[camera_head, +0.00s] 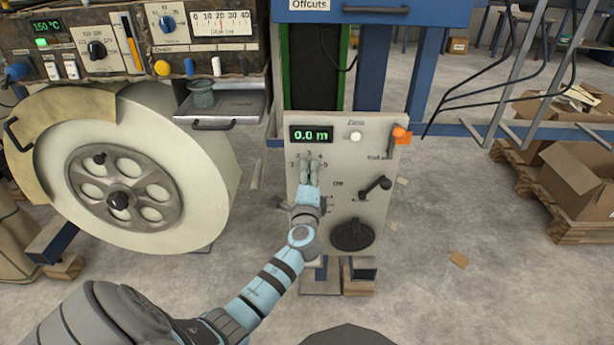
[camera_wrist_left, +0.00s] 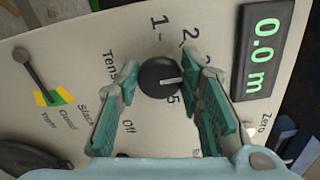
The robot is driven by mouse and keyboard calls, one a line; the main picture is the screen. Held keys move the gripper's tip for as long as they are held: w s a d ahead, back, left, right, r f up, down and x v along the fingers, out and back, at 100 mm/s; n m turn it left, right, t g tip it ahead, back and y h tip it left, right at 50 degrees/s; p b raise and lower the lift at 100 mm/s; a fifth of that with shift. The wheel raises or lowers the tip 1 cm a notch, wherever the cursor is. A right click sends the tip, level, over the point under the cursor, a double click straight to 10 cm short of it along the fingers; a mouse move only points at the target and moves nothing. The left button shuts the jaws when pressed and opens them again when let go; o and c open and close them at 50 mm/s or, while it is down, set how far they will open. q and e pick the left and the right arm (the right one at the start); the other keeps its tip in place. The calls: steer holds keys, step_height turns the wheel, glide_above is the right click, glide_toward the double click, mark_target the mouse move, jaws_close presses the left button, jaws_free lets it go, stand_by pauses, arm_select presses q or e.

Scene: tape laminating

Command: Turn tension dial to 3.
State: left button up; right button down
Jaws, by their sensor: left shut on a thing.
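The tension dial (camera_wrist_left: 160,77) is a round black knob on a pale control panel (camera_head: 350,133). Its white mark points to the right in the left wrist view, toward a finger that hides part of the scale. My left gripper (camera_head: 311,168) reaches the panel from below and covers the dial in the head view. In the left wrist view its two fingers (camera_wrist_left: 163,105) stand on either side of the dial, shut on it. My right gripper is not in view.
Above the dial, a display (camera_head: 311,135) reads 0.0 m, beside a white Zero button (camera_head: 355,136). A black crank lever (camera_head: 375,188) and dark handwheel (camera_head: 352,234) sit at right. A large roller (camera_head: 120,170) stands left; cardboard boxes (camera_head: 580,180) are far right.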

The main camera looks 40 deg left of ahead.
arm_select(q)
steer(key=o, duration=1.1)
steer(key=shift+o, duration=0.2)
steer(key=v, duration=1.2)
